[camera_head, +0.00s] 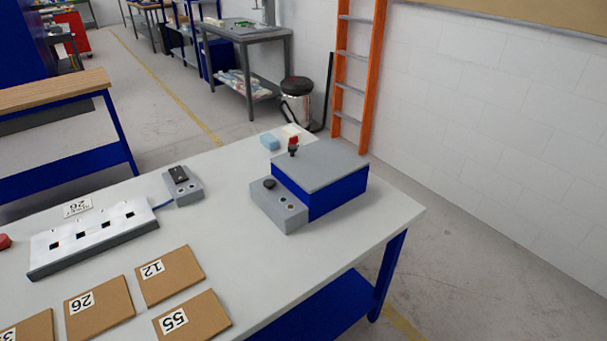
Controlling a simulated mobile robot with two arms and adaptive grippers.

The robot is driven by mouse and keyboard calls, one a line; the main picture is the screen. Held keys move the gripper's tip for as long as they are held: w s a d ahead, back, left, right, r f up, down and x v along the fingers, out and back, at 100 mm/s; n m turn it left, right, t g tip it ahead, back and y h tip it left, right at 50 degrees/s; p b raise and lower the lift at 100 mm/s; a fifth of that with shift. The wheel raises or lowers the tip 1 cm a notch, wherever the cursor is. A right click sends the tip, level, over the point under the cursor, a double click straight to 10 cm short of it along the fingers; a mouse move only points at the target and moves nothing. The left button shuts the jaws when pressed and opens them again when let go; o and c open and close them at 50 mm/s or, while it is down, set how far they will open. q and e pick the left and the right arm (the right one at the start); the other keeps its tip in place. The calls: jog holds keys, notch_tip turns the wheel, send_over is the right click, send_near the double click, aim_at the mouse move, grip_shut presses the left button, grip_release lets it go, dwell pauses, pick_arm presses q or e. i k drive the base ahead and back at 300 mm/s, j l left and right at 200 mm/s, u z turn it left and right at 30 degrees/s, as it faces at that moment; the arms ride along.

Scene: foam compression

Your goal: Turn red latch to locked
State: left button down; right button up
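The red latch (293,140) is small and stands upright at the back left edge of a box with a blue body (338,196) and a grey lid (320,165). The lid lies flat on the box. A grey control block (285,215) with a dark knob (270,184) and small round fittings is against the box's left side. The latch is too small to tell which way it is turned. Neither of my grippers shows in the head view.
The box stands on a white table (225,210) near its right end. Left of it are a small grey switch box (184,186), a white panel with square holes (95,232) and several numbered brown boards (170,275). Blue and pale blocks (270,142) lie behind the box.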

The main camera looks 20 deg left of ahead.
aim_at(294, 140)
jog(key=i+l+u, duration=0.1)
jog(key=i+l, duration=0.2)
jog(key=i+l+u, duration=0.15)
jog(key=i+l, duration=0.15)
jog(key=l, duration=0.15)
jog(key=i+l+u, duration=0.1)
jog(key=i+l, duration=0.2)
jog(key=l, duration=0.15)
jog(key=i+l+u, duration=0.15)
jog(key=l, duration=0.3)
jog(key=i, duration=0.1)
